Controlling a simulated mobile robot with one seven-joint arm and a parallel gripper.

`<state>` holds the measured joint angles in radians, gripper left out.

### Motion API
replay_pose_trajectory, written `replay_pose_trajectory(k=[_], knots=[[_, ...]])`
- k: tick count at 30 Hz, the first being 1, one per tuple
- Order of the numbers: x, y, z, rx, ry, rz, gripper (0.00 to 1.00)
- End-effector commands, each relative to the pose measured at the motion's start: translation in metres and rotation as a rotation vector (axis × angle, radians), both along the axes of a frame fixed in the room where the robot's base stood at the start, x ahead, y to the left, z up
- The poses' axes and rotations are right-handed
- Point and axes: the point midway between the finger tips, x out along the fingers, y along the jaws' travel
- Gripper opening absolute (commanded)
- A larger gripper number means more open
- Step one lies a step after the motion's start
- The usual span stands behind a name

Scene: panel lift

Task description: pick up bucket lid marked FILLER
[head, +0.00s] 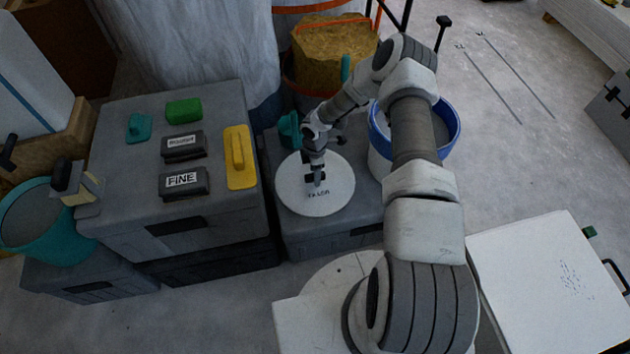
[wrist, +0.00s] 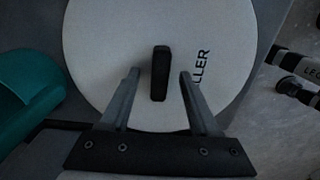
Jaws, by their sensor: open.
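The bucket lid marked FILLER is a round white disc (head: 297,193) lying flat on a dark grey case. In the wrist view the lid (wrist: 100,40) fills the middle, with a dark upright handle (wrist: 160,73) at its centre and the letters "LLER" showing to the right. My gripper (head: 316,188) is over the lid, pointing down. In the wrist view my gripper (wrist: 160,75) is open, with one finger on each side of the handle and a gap on both sides. Part of the lettering is hidden behind the right finger.
A teal object (wrist: 28,95) lies close left of the lid. A blue-rimmed bucket (head: 447,128) stands right of it. The taller grey case (head: 110,115) on the left carries sanding blocks marked FINE (head: 183,182) and ROUGH (head: 183,146) and a yellow float (head: 239,160).

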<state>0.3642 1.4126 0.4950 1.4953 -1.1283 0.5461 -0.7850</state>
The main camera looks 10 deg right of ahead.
Motion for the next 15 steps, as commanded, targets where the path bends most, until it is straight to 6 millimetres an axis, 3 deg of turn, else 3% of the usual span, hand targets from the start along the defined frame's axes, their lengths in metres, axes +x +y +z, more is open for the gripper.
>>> replay_pose_trajectory(k=[2,10,15], knots=[[-0.0001,0.0000,0.0003,0.000,0.000,0.000,0.52],[-0.0001,-0.0001,0.0004,0.000,0.000,0.000,0.03],[-0.0001,-0.0001,0.0004,0.000,0.000,0.000,0.00]])
